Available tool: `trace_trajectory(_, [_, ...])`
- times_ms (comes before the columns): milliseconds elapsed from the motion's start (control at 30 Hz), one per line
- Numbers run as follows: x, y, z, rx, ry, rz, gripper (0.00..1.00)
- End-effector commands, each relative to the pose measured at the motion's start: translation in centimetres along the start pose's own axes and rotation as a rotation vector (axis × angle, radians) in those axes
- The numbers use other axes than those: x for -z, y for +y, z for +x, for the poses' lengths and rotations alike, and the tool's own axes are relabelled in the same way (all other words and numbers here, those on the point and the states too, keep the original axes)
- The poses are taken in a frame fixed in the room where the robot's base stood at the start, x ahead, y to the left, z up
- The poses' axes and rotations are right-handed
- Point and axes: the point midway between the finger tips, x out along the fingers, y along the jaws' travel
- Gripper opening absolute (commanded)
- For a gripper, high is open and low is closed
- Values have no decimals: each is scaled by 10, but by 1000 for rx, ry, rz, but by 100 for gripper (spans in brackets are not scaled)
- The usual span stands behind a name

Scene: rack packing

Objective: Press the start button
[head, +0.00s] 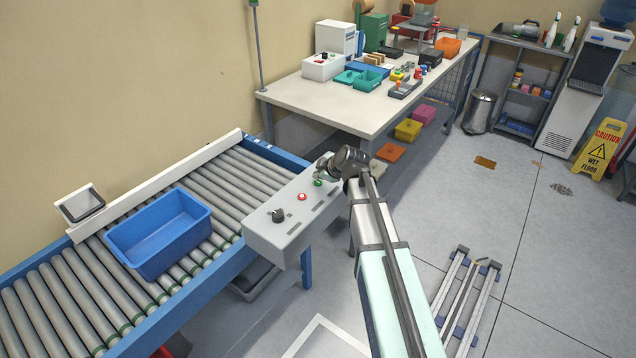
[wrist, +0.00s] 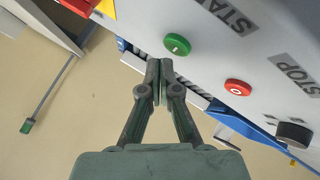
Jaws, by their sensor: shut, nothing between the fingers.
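The start button is a round green button (head: 318,183) on the grey control box (head: 262,237) beside the roller conveyor. In the wrist view the green button (wrist: 177,44) lies close to the START label (wrist: 226,14). My gripper (wrist: 160,64) is shut and empty, its fingertips just short of the green button in that picture. I cannot tell whether they touch the panel. In the head view my gripper (head: 323,166) is at the far end of the box, just beyond the green button.
A red button (wrist: 237,87) with a STOP label (wrist: 296,72) and a black knob (wrist: 294,134) share the panel. A blue bin (head: 160,232) stands on the roller conveyor (head: 60,308). A white table (head: 300,96) with several items is behind.

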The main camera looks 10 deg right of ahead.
Motion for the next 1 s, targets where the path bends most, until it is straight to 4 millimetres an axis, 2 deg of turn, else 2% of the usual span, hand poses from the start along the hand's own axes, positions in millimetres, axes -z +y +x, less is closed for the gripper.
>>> trace_trajectory(267, [2, 2, -2, 0, 0, 0, 0])
trace_trajectory(800, [24, 24, -33, 0, 0, 0, 0])
trace_trajectory(1000, [26, 26, -35, 0, 0, 0, 0])
